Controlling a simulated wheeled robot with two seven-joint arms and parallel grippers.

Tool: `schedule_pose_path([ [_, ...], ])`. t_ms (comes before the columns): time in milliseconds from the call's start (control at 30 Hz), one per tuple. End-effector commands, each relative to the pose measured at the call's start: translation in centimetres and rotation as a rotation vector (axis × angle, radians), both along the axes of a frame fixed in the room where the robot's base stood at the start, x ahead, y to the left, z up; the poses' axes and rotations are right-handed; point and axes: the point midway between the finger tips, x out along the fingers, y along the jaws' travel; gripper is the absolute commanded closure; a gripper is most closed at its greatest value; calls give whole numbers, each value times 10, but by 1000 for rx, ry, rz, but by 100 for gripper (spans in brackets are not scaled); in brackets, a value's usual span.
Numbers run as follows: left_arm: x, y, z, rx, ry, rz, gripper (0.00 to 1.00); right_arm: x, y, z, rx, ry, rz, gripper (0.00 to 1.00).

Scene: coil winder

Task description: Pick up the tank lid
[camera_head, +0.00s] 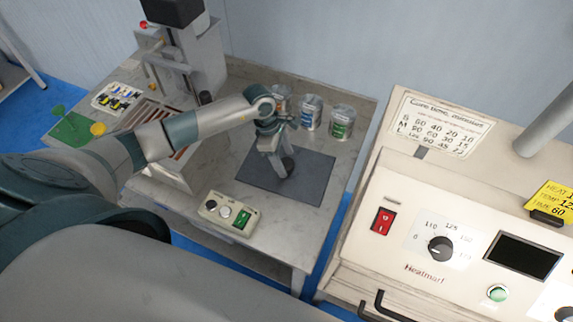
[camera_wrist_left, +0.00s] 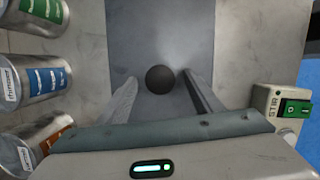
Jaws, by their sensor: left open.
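The tank lid looks to be the flat dark grey rectangular plate (camera_head: 310,188) on the metal table, with a round black knob in its middle. The lid also shows in the left wrist view (camera_wrist_left: 160,25), where the knob (camera_wrist_left: 160,79) lies between my fingers. My left gripper (camera_head: 280,168) points down over the lid with its fingers open, one on each side of the knob. In the left wrist view the gripper (camera_wrist_left: 160,95) shows gaps between both fingers and the knob. My right gripper is not in view.
Several labelled cans (camera_head: 312,113) stand behind the lid. A control box (camera_head: 228,214) marked STIR sits at the front of the table. A white heater panel (camera_head: 450,220) stands at the right. A press-like machine (camera_head: 180,50) stands at the back left.

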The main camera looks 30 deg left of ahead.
Motion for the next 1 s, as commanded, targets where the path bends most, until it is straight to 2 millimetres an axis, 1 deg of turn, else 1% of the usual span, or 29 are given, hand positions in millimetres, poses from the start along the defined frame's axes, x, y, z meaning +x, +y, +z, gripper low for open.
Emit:
schedule_pose_path([
  [33, 0, -1, -2, -1, 1, 1, 40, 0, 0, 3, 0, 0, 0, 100],
  [167, 0, -1, -5, 0, 0, 0, 40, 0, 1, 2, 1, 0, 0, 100],
  [533, 0, -1, -5, 0, -1, 0, 40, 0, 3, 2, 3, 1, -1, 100],
  [567, 0, -1, -5, 0, -1, 0, 43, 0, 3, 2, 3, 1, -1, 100],
  [600, 0, -1, -5, 0, -1, 0, 52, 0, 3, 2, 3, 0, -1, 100],
  [667, 0, -1, -5, 0, -1, 0, 67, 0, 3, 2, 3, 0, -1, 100],
  [700, 0, -1, -5, 0, -1, 0, 76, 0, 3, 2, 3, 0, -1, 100],
  [767, 0, -1, -5, 0, -1, 0, 91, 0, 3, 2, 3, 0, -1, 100],
  [800, 0, -1, -5, 0, -1, 0, 100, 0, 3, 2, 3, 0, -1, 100],
  [1000, 1, -1, -4, 0, -2, 0, 100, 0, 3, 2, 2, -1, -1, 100],
])
